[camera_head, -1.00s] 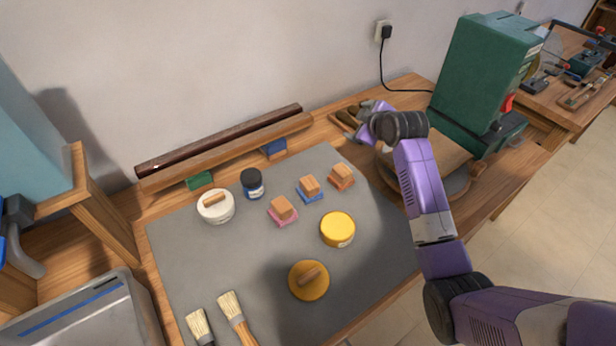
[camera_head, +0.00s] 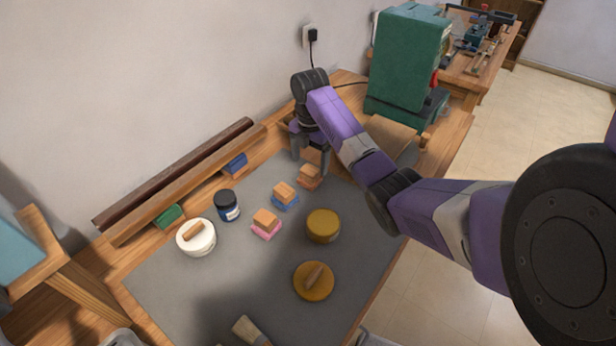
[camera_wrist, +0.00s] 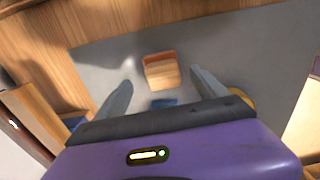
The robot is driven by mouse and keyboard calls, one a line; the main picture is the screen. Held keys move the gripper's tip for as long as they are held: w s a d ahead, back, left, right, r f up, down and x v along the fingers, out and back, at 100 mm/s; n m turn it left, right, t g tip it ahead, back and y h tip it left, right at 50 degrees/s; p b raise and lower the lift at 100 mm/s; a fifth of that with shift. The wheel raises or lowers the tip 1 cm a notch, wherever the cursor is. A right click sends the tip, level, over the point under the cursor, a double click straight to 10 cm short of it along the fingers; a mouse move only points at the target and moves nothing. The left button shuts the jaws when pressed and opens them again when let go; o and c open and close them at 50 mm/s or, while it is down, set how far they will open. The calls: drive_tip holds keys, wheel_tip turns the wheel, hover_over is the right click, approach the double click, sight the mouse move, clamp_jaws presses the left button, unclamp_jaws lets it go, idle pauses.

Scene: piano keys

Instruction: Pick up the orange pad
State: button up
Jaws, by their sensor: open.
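The orange pad (camera_head: 308,182) has a wooden block grip on top and sits on the grey mat (camera_head: 175,290) near its far right corner. My gripper (camera_head: 311,168) points down just above and behind the pad, with its fingers spread. In the wrist view, the orange pad (camera_wrist: 161,70) with its wooden block lies ahead, between the lines of the two open fingertips (camera_wrist: 160,85). The fingers do not appear to touch it.
A blue pad (camera_head: 285,196) and a pink pad (camera_head: 266,224) stand in a row to the left of the orange pad. A yellow tin (camera_head: 323,226) stands in front. A green machine (camera_head: 408,62) is behind right. Wooden rails (camera_head: 190,180) run along the wall.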

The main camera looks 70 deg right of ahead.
drive_tip(key=f, duration=0.3)
drive_tip(key=f+p, duration=0.1)
drive_tip(key=shift+s+a+f, duration=0.15)
drive_tip(key=shift+a, duration=0.15)
drive_tip(key=shift+f, duration=0.65)
drive_tip(key=c, duration=1.5)
drive_tip(key=shift+r, duration=0.1)
wheel_tip(320, 180, up, 12)
drive_tip(key=shift+d+r, duration=0.1)
wheel_tip(320, 180, up, 8)
drive_tip(key=p, duration=0.6)
hover_over(310, 170)
drive_tip(key=shift+f, duration=0.2)
